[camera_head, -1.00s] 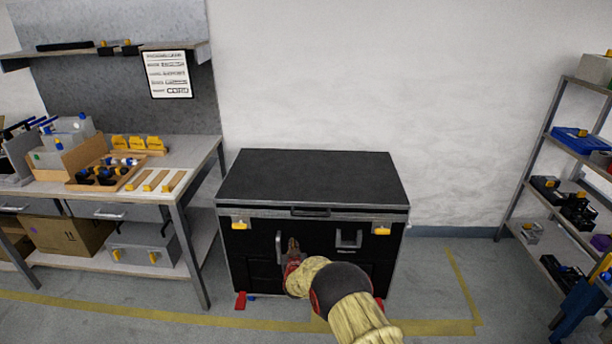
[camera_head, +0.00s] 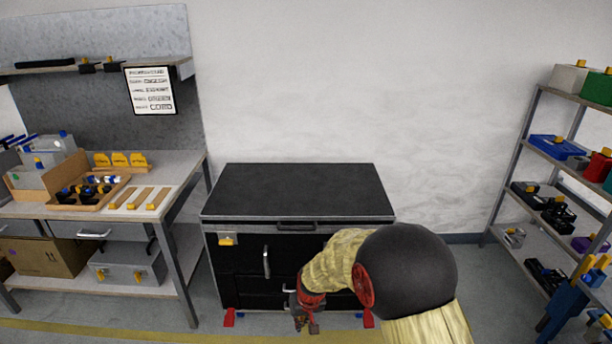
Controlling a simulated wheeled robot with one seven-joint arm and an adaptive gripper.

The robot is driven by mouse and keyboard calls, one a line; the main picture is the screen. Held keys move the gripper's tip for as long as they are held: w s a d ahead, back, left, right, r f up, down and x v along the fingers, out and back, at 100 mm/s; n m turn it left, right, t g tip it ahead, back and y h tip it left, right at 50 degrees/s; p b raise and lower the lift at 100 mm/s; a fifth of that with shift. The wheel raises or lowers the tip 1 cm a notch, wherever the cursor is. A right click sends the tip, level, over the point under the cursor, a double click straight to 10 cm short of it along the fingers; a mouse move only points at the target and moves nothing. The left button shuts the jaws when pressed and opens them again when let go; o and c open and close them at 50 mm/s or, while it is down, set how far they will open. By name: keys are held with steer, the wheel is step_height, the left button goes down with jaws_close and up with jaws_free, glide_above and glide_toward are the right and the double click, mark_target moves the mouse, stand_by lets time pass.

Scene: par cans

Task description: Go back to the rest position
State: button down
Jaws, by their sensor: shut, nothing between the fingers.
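My gripper (camera_head: 306,325) hangs low in front of the black case, pointing down, with its fingers small and dark in the picture. It is shut and empty. My arm, pale yellow with a black joint and red rings, comes in from the lower right and covers the right part of the case front. The black case (camera_head: 296,190) stands on the floor against the wall with its lid down. A silver handle (camera_head: 266,262) and a yellow latch (camera_head: 228,239) show on its front left.
A workbench (camera_head: 185,185) with a wooden tray (camera_head: 70,207) and yellow parts stands at the left. A metal shelf rack (camera_head: 500,200) with several boxes stands at the right. A notice (camera_head: 149,91) hangs above the bench. Floor between case and rack is clear.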

steer(key=s+d+r+m+t+p, duration=0.1)
steer(key=s+d+r, duration=0.6)
steer(key=s+r, duration=0.3)
steer(key=s+d+r+m+t+h+p, duration=0.1)
steer(key=s+d+r+p, duration=0.1)
steer(key=s+d+r, duration=0.4)
steer(key=s+d+r+t+p, duration=0.1)
steer(key=s+d+r, duration=0.6)
steer(key=s+r, duration=0.7)
step_height(320, 180, up, 7)
steer(key=shift+d+r+m+h+p, duration=0.1)
steer(key=shift+d+m+h+p, duration=0.25)
steer(key=shift+p, duration=0.35)
steer(key=c, duration=2.6)
jaws_free()
